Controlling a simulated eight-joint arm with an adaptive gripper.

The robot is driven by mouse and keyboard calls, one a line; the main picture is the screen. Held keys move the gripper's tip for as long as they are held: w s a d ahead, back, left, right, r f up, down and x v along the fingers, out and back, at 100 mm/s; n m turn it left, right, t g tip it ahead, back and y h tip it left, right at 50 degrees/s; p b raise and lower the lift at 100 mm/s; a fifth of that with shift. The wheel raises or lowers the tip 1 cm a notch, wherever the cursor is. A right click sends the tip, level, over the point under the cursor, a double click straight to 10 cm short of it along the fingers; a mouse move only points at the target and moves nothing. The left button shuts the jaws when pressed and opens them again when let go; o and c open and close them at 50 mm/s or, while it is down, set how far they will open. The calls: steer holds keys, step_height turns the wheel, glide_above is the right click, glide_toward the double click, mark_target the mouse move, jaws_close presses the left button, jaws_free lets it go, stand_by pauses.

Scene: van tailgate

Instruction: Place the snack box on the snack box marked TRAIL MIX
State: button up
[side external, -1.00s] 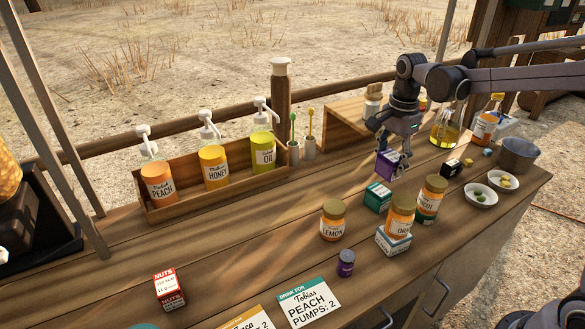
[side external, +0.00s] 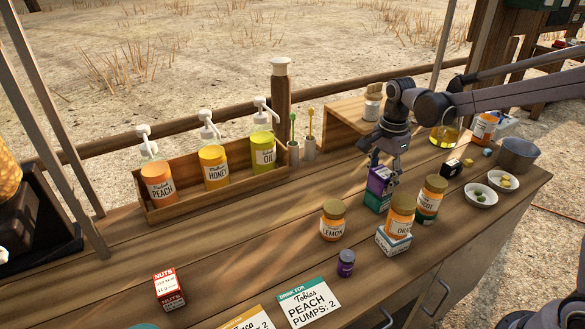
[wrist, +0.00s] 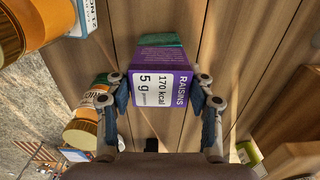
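The purple snack box (side external: 379,181), marked RAISINS in the wrist view (wrist: 181,120), is upright on top of the green snack box (side external: 376,201). The two appear to touch. Only a strip of the green box (wrist: 150,41) shows beyond the purple one in the wrist view, and its marking is not readable. My gripper (side external: 385,170) is over the purple box, with one finger on each side. In the wrist view the fingertips (wrist: 160,93) are close against the box's two sides, so it appears shut on it.
An orange-labelled jar (side external: 399,218) stands on a white box (side external: 393,242), with another jar (side external: 431,195) behind, close right of the stack. A lemon jar (side external: 332,222) is to the left. A black box (side external: 450,168) lies to the right. The counter at front left has free room.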

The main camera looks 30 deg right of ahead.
steer(key=shift+o, duration=1.2)
steer(key=shift+r, duration=0.1)
step_height(320, 180, up, 11)
steer(key=shift+f, duration=0.15)
steer(key=r, duration=0.1)
steer(key=n+t, duration=0.7)
steer(key=n, duration=1)
glide_toward(416, 205)
steer(key=x, duration=0.6)
steer(key=shift+w+r, duration=0.3)
steer(key=shift+w, duration=0.1)
steer(key=shift+s+f+n, duration=0.35)
steer(key=shift+f+n, duration=0.1)
steer(key=shift+n, duration=0.05)
